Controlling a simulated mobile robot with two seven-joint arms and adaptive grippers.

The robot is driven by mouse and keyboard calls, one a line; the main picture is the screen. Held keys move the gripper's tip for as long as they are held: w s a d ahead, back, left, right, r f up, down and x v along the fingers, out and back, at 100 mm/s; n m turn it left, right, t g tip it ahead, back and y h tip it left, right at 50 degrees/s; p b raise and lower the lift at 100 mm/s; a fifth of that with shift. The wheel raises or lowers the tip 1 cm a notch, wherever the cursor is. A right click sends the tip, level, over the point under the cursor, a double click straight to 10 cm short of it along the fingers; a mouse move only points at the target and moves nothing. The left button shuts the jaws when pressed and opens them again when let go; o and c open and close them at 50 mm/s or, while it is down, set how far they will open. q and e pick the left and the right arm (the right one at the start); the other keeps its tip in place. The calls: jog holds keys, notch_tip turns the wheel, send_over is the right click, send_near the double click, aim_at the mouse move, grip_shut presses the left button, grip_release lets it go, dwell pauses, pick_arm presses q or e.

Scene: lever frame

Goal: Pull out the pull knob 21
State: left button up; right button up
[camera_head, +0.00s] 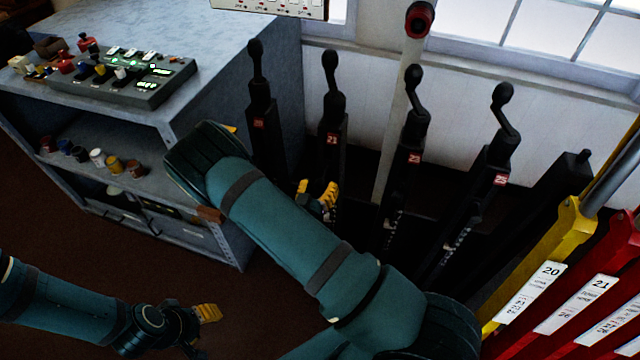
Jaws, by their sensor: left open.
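The black lever numbered 21 on a red plate (332,139) stands upright in the lever frame, second from the left. No pull knob is clearly visible on its lower part, which my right arm and gripper partly cover. My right gripper (317,193), with yellow fingertips, is at the lower front of lever 21. Its two fingertips show a little apart, but I cannot tell whether anything is between them. My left gripper (203,325) is open, low at the left over the brown floor, well away from the levers.
Other black levers stand beside it, such as the one with plate 23 (414,158). A grey cabinet (235,55) with a control box (125,75) is at the left. Yellow and red levers with label 20 (530,293) are at the right. A white pole (402,125) rises behind.

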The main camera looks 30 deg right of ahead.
jog(key=shift+r, duration=0.1)
jog(key=v, duration=1.2)
jog(key=shift+d, duration=0.1)
dwell(0.3)
